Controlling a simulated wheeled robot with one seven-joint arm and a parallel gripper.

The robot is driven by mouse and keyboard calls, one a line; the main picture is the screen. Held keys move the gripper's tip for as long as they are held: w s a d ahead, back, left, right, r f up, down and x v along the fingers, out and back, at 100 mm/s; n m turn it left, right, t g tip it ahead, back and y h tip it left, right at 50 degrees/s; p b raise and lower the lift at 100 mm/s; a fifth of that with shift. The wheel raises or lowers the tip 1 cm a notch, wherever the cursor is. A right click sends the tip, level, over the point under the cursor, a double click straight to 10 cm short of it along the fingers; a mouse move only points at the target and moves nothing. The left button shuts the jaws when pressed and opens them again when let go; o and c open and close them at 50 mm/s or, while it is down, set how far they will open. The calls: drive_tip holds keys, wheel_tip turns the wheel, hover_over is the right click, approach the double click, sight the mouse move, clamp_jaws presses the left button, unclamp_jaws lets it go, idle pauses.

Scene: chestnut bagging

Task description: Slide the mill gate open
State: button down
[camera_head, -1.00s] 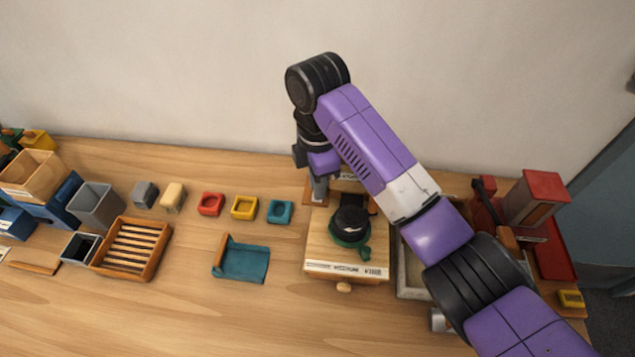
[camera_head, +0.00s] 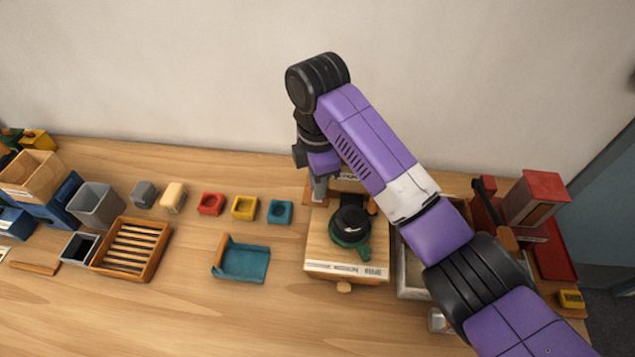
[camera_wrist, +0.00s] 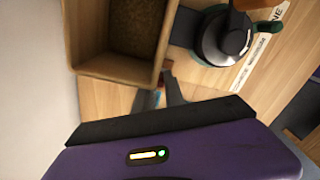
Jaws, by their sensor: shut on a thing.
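The mill (camera_head: 325,250) is a light wooden box with a white label strip, a front knob and a green-and-black round part (camera_head: 351,224) on top. My gripper (camera_head: 319,190) is low at its back left corner. In the wrist view my gripper (camera_wrist: 163,92) is shut on a small part beside a wooden hopper (camera_wrist: 117,68) that holds brown grainy stuff. I take this part to be the mill gate; it is mostly hidden by the fingers. The round part also shows in the wrist view (camera_wrist: 222,38). How far the gate is open cannot be told.
A grey-rimmed tray (camera_head: 412,292) stands right of the mill, partly behind my arm. A red machine (camera_head: 540,195) is farther right. A teal holder (camera_head: 243,262) and small red, yellow and teal blocks lie left. The front table is clear.

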drive_tip(key=shift+a, duration=1.45)
drive_tip(key=shift+r, duration=0.1)
drive_tip(key=c, duration=1.4)
unclamp_jaws()
drive_tip(key=shift+a, duration=0.1)
wheel_tip(320, 180, up, 8)
drive_tip(key=shift+p, duration=0.4)
